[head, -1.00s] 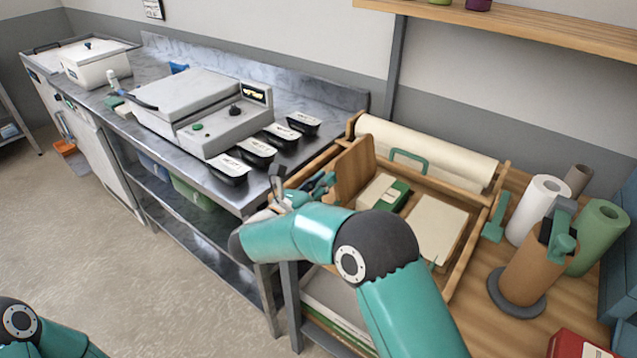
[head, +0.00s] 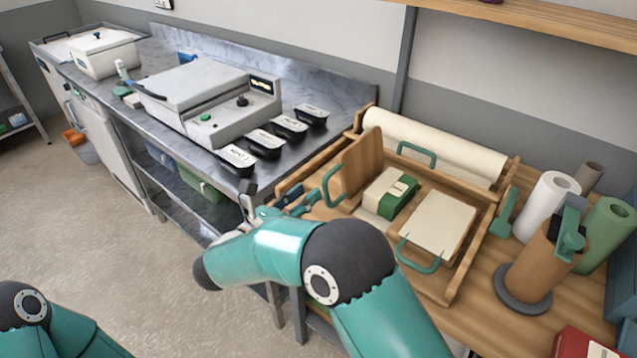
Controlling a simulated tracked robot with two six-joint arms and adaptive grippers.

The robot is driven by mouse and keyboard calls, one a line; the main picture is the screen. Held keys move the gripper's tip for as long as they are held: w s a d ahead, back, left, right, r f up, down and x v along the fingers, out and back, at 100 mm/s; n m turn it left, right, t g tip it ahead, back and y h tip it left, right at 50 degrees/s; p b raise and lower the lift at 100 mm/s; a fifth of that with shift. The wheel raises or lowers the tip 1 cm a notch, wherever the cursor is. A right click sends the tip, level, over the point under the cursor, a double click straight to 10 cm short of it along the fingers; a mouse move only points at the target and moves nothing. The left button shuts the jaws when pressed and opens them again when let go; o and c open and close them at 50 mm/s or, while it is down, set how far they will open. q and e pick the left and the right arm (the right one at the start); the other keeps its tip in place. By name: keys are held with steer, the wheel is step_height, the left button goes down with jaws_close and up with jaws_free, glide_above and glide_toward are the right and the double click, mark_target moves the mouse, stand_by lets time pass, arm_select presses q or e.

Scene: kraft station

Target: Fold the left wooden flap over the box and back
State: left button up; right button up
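The left wooden flap (head: 364,160) stands upright, slightly tilted, at the left of the wooden folding frame. Its green handle (head: 333,185) is on its left side. The small white and green box (head: 389,193) sits just right of the flap, uncovered. My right gripper (head: 270,203) is left of the flap and its handle, near the frame's left edge. Its fingers look spread apart with nothing between them, clear of the handle; my arm hides part of it. Of my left arm only a link shows at bottom left; its gripper is out of view.
A cream panel (head: 437,222) lies right of the box. More green handles are at the back (head: 417,152) and front (head: 420,256). A paper roll (head: 435,146) lies behind the frame. Black tubs (head: 264,143) line the steel counter at left; upright rolls (head: 543,203) stand at right.

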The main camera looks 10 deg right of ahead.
steer(key=v, duration=0.3)
steer(key=shift+d, duration=0.1)
